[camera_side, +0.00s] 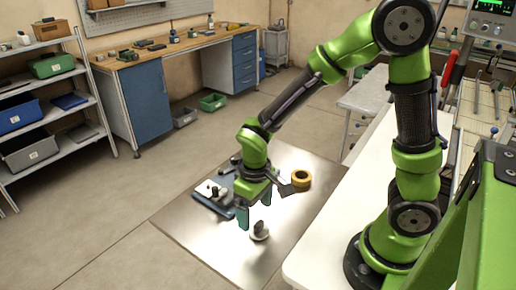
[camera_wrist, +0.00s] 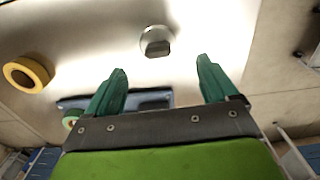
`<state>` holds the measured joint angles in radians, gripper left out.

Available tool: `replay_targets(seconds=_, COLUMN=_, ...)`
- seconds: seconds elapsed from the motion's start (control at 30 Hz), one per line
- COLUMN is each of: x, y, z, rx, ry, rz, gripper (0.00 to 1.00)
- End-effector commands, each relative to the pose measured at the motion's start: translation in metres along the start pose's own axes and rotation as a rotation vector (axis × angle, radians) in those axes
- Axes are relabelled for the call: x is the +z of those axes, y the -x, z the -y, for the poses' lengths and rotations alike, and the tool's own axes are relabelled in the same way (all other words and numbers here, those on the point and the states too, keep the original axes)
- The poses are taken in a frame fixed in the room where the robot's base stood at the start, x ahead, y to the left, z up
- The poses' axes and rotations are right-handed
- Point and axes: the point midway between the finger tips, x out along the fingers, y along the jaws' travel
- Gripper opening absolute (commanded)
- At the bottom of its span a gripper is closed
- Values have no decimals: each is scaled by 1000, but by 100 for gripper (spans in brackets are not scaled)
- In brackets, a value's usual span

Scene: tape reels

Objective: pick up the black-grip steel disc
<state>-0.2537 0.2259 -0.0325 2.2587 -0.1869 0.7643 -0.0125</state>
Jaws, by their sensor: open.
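The steel disc (camera_side: 260,236) lies flat on the metal sheet, with its dark grip (camera_side: 264,227) standing up from it. In the wrist view the disc (camera_wrist: 145,50) shows beyond the fingertips, near the middle, with the grip (camera_wrist: 158,48) on top. My gripper (camera_side: 255,214) is open and empty, with its green fingers pointing down, above the sheet and close to the disc. In the wrist view the gripper (camera_wrist: 161,66) has its fingers wide apart, and the disc is not between them.
A yellow tape reel (camera_side: 301,187) lies on the metal sheet (camera_side: 185,216) behind the gripper. A blue tray (camera_side: 219,209) with small items stands to the left. A white tabletop (camera_side: 318,262) borders the right. The sheet's front is clear.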

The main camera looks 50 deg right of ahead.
Motion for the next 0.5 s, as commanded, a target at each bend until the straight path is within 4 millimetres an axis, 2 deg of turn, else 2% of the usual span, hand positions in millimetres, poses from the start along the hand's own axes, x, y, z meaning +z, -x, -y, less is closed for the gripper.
replay_targets(seconds=0.3, x=12, y=-40, z=-1, rx=1, ry=0, rz=5, gripper=87)
replay_targets(seconds=0.5, x=11, y=-52, z=-1, rx=-1, ry=-2, rz=0, gripper=87)
